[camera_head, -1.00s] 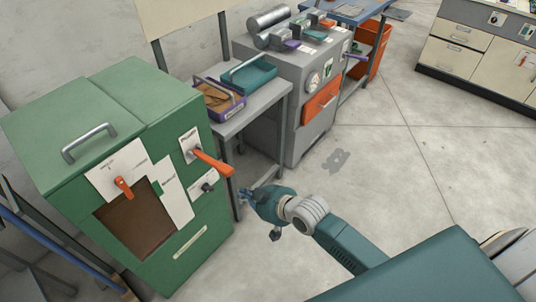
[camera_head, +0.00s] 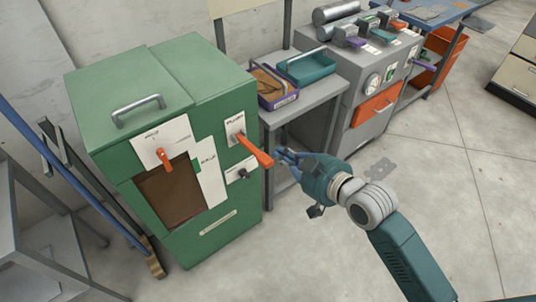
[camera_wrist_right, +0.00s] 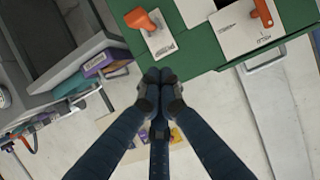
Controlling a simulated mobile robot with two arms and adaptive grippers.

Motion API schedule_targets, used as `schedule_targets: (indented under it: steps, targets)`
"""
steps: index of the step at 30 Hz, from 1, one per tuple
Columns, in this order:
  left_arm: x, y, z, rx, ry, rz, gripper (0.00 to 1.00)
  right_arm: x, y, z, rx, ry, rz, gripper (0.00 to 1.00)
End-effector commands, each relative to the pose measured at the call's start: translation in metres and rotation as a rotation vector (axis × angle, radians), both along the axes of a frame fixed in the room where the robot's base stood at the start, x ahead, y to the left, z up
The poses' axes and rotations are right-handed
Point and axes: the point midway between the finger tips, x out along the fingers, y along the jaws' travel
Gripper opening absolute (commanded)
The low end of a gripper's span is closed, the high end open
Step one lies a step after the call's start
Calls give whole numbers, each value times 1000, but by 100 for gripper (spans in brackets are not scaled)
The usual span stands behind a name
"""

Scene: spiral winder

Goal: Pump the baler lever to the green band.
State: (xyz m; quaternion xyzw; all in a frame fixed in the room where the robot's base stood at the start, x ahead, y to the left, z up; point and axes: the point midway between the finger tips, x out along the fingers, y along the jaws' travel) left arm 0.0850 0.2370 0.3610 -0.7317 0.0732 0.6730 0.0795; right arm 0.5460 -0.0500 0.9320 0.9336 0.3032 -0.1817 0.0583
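The green baler (camera_head: 215,160) stands at left in the head view. Its orange lever (camera_head: 255,150) sticks out from a white plate on the front and slopes down to the right. A white gauge plate (camera_head: 210,178) beside it carries a small green mark (camera_head: 196,165). The lever also shows at the top of the wrist view (camera_wrist_right: 140,20). My right gripper (camera_head: 283,156) is just right of the lever's end, apparently empty. In the wrist view its dark fingertips (camera_wrist_right: 160,78) are together, below the lever plate. My left gripper is not in view.
A second orange handle (camera_head: 165,158) sits above the baler's brown window (camera_head: 170,195). A grey table (camera_head: 310,100) with a purple tray (camera_head: 275,88) and a teal tray (camera_head: 308,66) stands behind my gripper. A grey machine (camera_head: 370,90) is beyond. Floor at right is clear.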

Motion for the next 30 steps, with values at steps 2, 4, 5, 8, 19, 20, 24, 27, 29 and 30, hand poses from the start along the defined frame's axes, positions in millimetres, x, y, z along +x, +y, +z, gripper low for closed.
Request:
schedule_targets:
  steps: [2,4,5,8,19,20,24,27,29,30]
  targets:
    - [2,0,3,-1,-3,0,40,13,10,-4,3,0,0,0]
    - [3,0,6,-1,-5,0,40,25,19,-10,2,0,0,0]
    - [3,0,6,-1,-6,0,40,30,22,-12,2,0,-1,0]
    - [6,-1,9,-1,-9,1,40,46,34,-21,1,1,1,0]
    - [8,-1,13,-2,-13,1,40,55,40,-64,-2,1,1,0]
    - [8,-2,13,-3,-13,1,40,55,40,-66,-1,0,0,0]
    - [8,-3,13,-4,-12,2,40,54,40,-69,-1,0,0,0]
    - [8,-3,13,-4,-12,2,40,54,40,-70,-1,-1,0,0]
    - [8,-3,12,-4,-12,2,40,54,40,-69,-1,0,0,0]
    - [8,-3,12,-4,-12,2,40,54,40,-69,-1,0,0,0]
